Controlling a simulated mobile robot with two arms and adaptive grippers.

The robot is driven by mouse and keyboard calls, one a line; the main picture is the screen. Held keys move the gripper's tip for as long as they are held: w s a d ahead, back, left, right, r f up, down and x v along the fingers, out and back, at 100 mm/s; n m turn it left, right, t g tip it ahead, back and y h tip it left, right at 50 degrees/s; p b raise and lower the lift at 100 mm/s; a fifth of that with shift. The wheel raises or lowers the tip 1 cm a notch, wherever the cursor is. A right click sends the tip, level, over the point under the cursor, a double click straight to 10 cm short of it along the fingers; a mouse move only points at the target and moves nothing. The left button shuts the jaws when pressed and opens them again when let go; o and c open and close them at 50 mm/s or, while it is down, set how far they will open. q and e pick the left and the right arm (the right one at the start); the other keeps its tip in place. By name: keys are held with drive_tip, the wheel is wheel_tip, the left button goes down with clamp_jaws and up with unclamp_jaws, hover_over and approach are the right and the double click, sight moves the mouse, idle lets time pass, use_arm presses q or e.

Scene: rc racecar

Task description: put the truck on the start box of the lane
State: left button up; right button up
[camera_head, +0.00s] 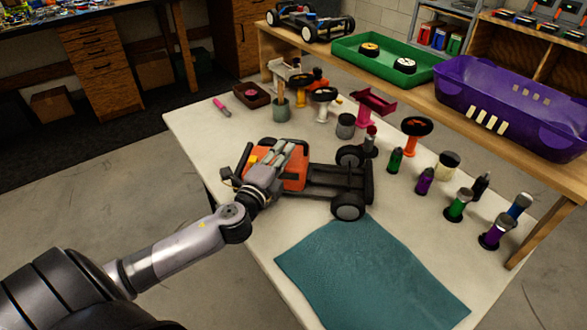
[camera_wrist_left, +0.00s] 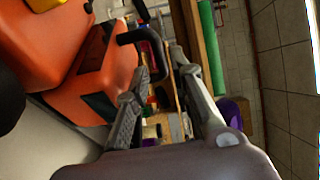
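The truck (camera_head: 296,181), with an orange body, black frame and dark wheels, stands on the white table (camera_head: 225,165). My left gripper (camera_head: 290,150) reaches over its body from the left. In the left wrist view, the truck's orange body (camera_wrist_left: 95,92) fills the left side. There, my left gripper (camera_wrist_left: 160,66) has its two fingers apart, with a visible gap between them. A black bent bar (camera_wrist_left: 150,42) of the truck is by the fingertips; I cannot tell whether they touch it. My right gripper is not in view. I see no lane or start box.
A teal mat (camera_head: 370,274) lies at the table's near edge. Several bottles, cups and stands line the far and right side.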

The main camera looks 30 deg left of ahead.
sight(293, 141)
use_arm(q)
drive_tip(key=shift+w+a+f+p, duration=0.1)
drive_tip(key=shift+w+p, duration=0.05)
drive_tip(key=shift+w, duration=0.9)
drive_tip(key=shift+w+a+r+p, duration=0.1)
drive_tip(key=shift+w+a+p, duration=0.1)
drive_tip(key=shift+w, duration=0.8)
drive_tip(key=shift+w+a+f+p, duration=0.1)
drive_tip(key=shift+w+p, duration=0.05)
drive_tip(key=shift+w, duration=0.9)
drive_tip(key=shift+s, duration=0.1)
drive_tip(key=shift+c, duration=0.6)
clamp_jaws()
drive_tip(key=shift+r, duration=0.2)
